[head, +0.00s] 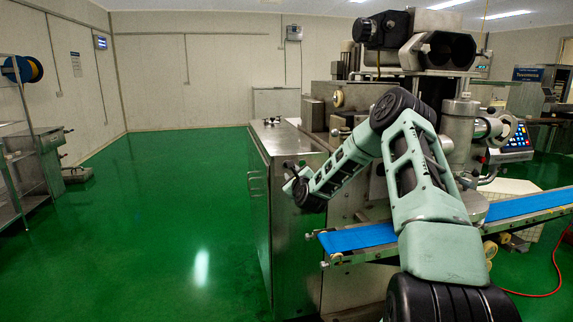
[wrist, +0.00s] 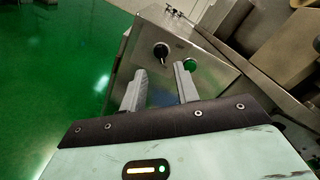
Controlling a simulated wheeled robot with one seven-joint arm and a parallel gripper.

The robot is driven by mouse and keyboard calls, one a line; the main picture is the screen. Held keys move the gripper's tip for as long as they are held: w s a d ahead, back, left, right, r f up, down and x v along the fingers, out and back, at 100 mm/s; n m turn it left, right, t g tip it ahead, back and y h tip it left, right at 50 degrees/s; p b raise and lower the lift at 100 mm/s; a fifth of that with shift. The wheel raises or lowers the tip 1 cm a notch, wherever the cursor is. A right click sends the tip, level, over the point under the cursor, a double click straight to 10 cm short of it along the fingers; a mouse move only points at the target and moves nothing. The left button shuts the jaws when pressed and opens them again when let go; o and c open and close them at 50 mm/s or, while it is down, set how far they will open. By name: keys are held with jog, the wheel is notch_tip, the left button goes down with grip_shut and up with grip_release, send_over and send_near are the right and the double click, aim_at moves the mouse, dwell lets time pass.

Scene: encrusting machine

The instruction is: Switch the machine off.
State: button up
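The steel encrusting machine (head: 312,245) stands in the middle right of the head view. In the wrist view its tilted front panel (wrist: 203,56) carries a black rotary knob (wrist: 161,51) and, right of it, a green button (wrist: 190,65) partly behind a finger. My gripper (wrist: 160,70) is open and empty, its two grey fingers apart and pointing at the panel. The knob appears just beyond the fingertips, between them; I see no contact. In the head view my gripper (head: 293,178) is beside the machine's left end, and I cannot make out the knob there.
A blue conveyor belt (head: 357,238) runs across the machine's front, under my arm. A control panel with a lit screen (head: 518,140) stands at the right. Open green floor (head: 175,220) lies left of the machine. A metal rack (head: 18,165) stands far left.

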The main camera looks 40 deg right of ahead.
jog(key=p+x, duration=0.2)
jog(key=x, duration=0.6)
jog(key=shift+w, duration=0.2)
jog(key=shift+d, duration=0.1)
grip_shut()
